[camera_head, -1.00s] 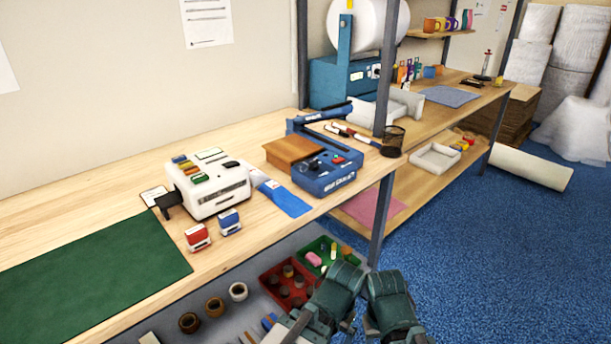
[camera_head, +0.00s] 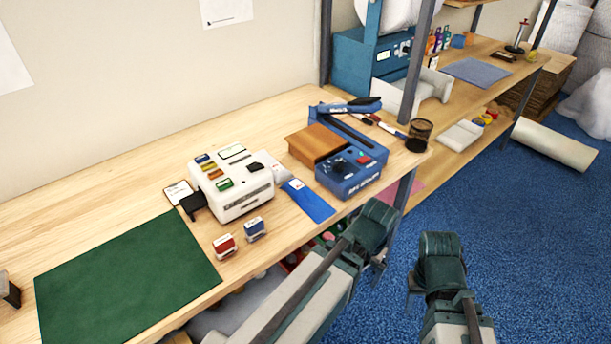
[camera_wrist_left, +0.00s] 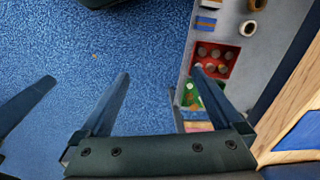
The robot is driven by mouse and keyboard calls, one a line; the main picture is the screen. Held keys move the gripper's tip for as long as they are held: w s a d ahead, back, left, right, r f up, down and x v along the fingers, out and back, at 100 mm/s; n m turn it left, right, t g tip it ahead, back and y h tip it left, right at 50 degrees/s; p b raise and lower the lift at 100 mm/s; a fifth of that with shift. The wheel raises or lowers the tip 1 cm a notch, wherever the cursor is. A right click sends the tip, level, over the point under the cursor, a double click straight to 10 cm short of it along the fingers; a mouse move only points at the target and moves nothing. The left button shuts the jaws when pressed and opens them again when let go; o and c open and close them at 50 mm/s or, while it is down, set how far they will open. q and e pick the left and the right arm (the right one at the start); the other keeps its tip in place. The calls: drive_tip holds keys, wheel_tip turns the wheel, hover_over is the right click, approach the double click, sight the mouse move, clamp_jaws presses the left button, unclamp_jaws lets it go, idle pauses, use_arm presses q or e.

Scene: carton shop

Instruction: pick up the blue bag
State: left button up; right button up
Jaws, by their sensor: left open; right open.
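A flat blue bag (camera_head: 308,202) with a pale upper end lies on the wooden bench top, between the white label machine and the blue sealer. In the left wrist view, a blue patch (camera_wrist_left: 303,133) on the bench at the right edge may be this bag. My left gripper (camera_head: 372,232) is off the bench's front edge, right of and nearer than the bag. The left wrist view shows its two fingers (camera_wrist_left: 160,90) apart with nothing between them. My right gripper (camera_head: 440,265) is farther right over the blue floor, apart from the bag; its fingertips are mostly hidden.
The white machine (camera_head: 232,185) stands left of the bag and the blue sealer (camera_head: 345,172) right. Red and blue stamps (camera_head: 225,246) sit in front. A green mat (camera_head: 130,280) lies left. A grey post (camera_head: 415,65) rises behind. A lower shelf holds a red tray (camera_wrist_left: 215,58).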

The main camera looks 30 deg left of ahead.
use_arm(q)
drive_tip(key=w+a+r+t+h+p, duration=0.1)
drive_tip(key=w+a+r+p, duration=0.3)
drive_tip(key=r+p, duration=0.45)
drive_tip(key=w+a+r+p, duration=0.2)
drive_tip(key=a+r+p, duration=0.45)
drive_tip(key=r, duration=0.25)
use_arm(e)
wheel_tip(320, 180, up, 20)
drive_tip(key=p, duration=0.3)
use_arm(q)
drive_tip(key=m+t+b, duration=0.2)
drive_tip(key=b, duration=0.6)
hover_over(297, 185)
drive_tip(key=s+a, duration=0.1)
drive_tip(key=s, duration=0.2)
drive_tip(key=shift+h, duration=0.4)
drive_tip(key=x, duration=0.4)
drive_tip(key=shift+s+a+f, duration=0.2)
drive_tip(key=shift+s+f, duration=0.05)
drive_tip(key=shift+f, duration=0.05)
drive_tip(key=shift+w+d+f, duration=0.1)
drive_tip(key=shift+w+f, duration=0.1)
drive_tip(key=shift+f, duration=0.25)
use_arm(e)
wheel_tip(297, 185, down, 9)
drive_tip(key=shift+w+r, duration=0.2)
drive_tip(key=shift+w, duration=0.05)
